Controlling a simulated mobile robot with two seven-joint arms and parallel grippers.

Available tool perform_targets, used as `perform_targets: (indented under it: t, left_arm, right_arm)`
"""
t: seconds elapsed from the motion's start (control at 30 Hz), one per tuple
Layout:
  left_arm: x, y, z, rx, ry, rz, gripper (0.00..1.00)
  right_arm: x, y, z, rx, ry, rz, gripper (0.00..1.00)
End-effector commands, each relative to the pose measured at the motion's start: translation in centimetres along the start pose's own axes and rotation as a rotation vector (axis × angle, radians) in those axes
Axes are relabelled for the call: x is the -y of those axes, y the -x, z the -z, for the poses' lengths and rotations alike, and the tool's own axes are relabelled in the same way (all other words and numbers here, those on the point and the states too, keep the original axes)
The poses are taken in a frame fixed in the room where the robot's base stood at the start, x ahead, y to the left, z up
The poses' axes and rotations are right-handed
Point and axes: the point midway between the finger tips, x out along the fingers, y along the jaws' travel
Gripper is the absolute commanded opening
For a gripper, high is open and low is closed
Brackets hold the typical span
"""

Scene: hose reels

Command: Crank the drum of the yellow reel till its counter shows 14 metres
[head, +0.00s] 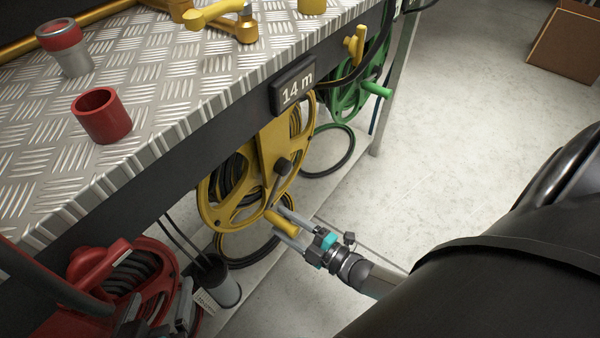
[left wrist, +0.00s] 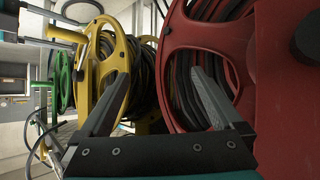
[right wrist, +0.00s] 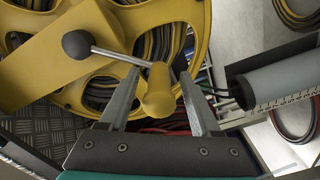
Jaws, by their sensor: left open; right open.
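The yellow reel (head: 208,193) hangs under the bench edge, with dark hose on its drum. Its counter (head: 293,87) reads 14 m. The crank has a dark hub knob, a metal arm and a yellow handle (head: 282,223). My right gripper (head: 283,219) is open, its fingers on either side of the handle; in the right wrist view the handle (right wrist: 158,92) stands between the fingers with gaps visible. My left gripper (head: 160,312) is open at the lower left, in front of the red reel (head: 90,262); the left wrist view shows its spread fingers empty.
A green reel (head: 345,97) hangs beyond the yellow one. The metal bench top (head: 150,60) holds a red cup (head: 101,115), a red-topped cup (head: 64,47) and yellow fittings.

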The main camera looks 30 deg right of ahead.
Motion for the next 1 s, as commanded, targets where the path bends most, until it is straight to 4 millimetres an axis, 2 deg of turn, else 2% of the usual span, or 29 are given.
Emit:
perform_targets:
  t: [0.27, 0.47, 1.0]
  left_arm:
    - [0.1, 0.1, -0.2, 0.023, -0.003, 0.004, 1.00]
    - [1.3, 0.8, -0.3, 0.110, -0.012, 0.036, 1.00]
    - [3.7, 3.5, -2.0, 0.370, -0.012, 0.107, 1.00]
  right_arm:
    - [0.0, 0.6, 0.1, 0.000, 0.000, 0.000, 0.64]
    - [-0.1, 2.9, 0.1, 0.001, 0.000, 0.002, 0.64]
    - [0.0, 13.5, -0.1, 0.003, 0.000, 0.004, 0.64]
